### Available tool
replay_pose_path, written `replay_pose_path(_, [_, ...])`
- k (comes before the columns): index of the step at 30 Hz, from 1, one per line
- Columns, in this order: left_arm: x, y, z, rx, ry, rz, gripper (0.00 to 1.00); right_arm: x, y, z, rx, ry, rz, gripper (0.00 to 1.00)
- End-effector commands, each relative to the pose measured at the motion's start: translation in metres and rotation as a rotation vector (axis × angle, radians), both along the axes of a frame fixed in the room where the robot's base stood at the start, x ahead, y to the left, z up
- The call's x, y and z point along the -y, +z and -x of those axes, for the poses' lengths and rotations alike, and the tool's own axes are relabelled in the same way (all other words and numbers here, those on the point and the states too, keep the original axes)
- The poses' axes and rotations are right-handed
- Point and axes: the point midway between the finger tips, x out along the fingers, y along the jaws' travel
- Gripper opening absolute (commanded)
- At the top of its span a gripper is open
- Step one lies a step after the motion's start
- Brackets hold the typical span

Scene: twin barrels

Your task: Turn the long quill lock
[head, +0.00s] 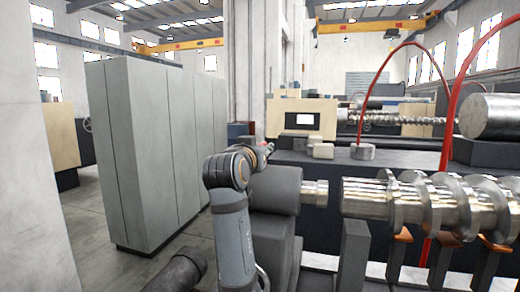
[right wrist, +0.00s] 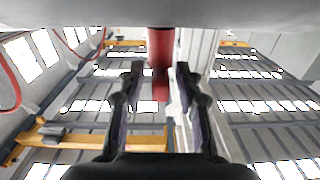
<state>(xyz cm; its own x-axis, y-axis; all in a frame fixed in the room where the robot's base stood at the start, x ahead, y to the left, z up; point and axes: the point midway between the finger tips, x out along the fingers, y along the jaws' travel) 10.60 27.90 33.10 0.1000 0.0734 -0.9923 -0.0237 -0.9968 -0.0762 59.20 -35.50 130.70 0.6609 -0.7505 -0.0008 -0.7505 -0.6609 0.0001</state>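A red lever (right wrist: 160,70), which looks like the quill lock handle, hangs from a grey surface at the top of the right wrist view. Its lower end lies between the two black fingers of my right gripper (right wrist: 160,68). The fingers stand apart on either side of the lever, and no firm contact shows. In the head view a small bit of red (head: 270,147) shows beside the wrist of my arm, above the grey tailstock body (head: 277,189). The arm hides most of the lever there. My left gripper is not in view.
A steel quill nose (head: 315,193) points right towards a large steel screw (head: 430,203) on supports. Red hoses (head: 455,90) arch over the machine. Grey cabinets (head: 150,150) stand at left, with open floor before them. A second machine (head: 302,119) stands behind.

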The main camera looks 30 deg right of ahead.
Motion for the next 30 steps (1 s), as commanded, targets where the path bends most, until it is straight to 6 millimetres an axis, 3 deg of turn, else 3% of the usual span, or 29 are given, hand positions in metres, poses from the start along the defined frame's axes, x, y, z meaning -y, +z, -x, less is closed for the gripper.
replay_pose_path(10, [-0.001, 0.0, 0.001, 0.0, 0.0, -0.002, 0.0, 0.0, 0.007, 0.0, 0.002, 0.0, 0.001, 0.38])
replay_pose_path(21, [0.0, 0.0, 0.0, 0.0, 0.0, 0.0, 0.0, 0.0, 0.082, 0.001, 0.003, -0.001, 0.001, 0.38])
replay_pose_path(30, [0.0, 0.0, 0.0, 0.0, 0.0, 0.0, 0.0, 0.0, 0.1, 0.0, -0.001, 0.0, 0.0, 0.38])
